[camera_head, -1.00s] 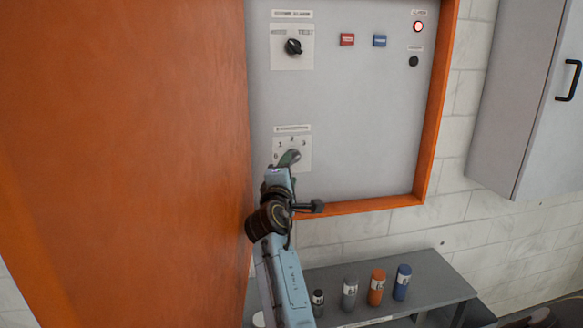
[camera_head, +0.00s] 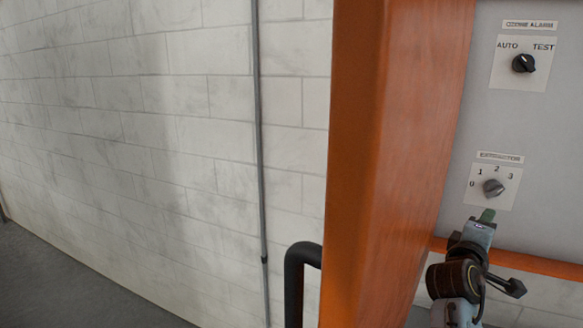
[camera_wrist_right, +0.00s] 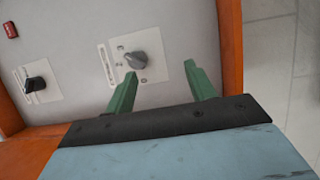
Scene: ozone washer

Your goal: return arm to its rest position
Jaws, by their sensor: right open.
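My right arm comes up at the lower right of the head view, with its gripper (camera_head: 487,216) just below the grey extraction knob (camera_head: 493,188) on the panel. In the right wrist view the two green fingers of my right gripper (camera_wrist_right: 160,88) are apart with nothing between them. The extraction knob (camera_wrist_right: 147,64) shows ahead of the fingers, clear of them. The knob sits on a white plate marked 0 to 3. My left gripper is not in view.
An orange door or cabinet side (camera_head: 385,150) stands left of the panel (camera_head: 480,120). The ozone alarm knob (camera_head: 523,63) is above. A black handle (camera_head: 300,270) is at lower centre. The white tiled wall (camera_head: 150,120) and grey floor (camera_head: 60,280) at left are clear.

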